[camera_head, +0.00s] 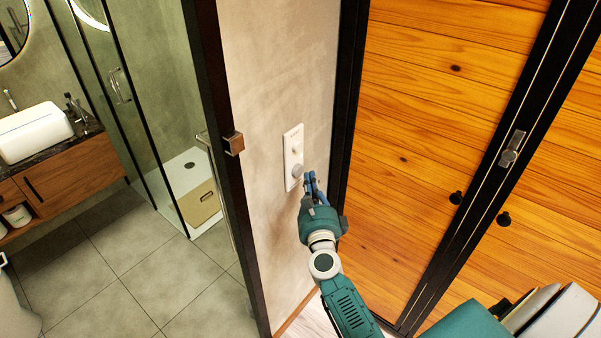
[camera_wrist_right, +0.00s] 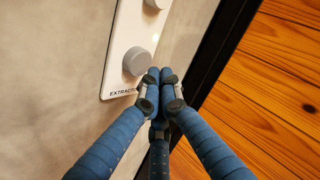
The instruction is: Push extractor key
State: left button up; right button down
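A white wall plate (camera_head: 292,157) is mounted upright on the beige wall, with a small knob in its upper part and a larger round grey key (camera_head: 297,171) low on it. In the right wrist view the grey key (camera_wrist_right: 137,61) sits above printed lettering that reads "EXTRACT", its end hidden by my fingers. My right gripper (camera_wrist_right: 160,78) has its blue fingers brought together with nothing visible between them. Its tips are just right of the key; I cannot tell whether they touch it. My right gripper also shows in the head view (camera_head: 310,180). My left gripper is out of view.
A dark post with a brown latch block (camera_head: 234,144) is at the left, with a bathroom beyond.

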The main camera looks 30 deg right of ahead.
jog(key=shift+w+a, duration=0.15)
jog(key=shift+w, duration=0.2)
jog(key=shift+w+a, duration=0.25)
jog(key=shift+w, duration=0.25)
dwell(0.7)
jog(key=shift+s+d, duration=0.1)
jog(key=shift+s, duration=0.05)
jog(key=shift+s+d, duration=0.3)
jog(key=shift+s, duration=0.5)
jog(key=shift+s, duration=0.1)
jog(key=s, duration=0.1)
jog(key=s+d, duration=0.1)
jog(key=s, duration=0.1)
jog(key=s+d, duration=0.1)
jog(key=s, duration=0.1)
jog(key=shift+s+d, duration=0.15)
jog(key=shift+s, duration=0.05)
dwell(0.4)
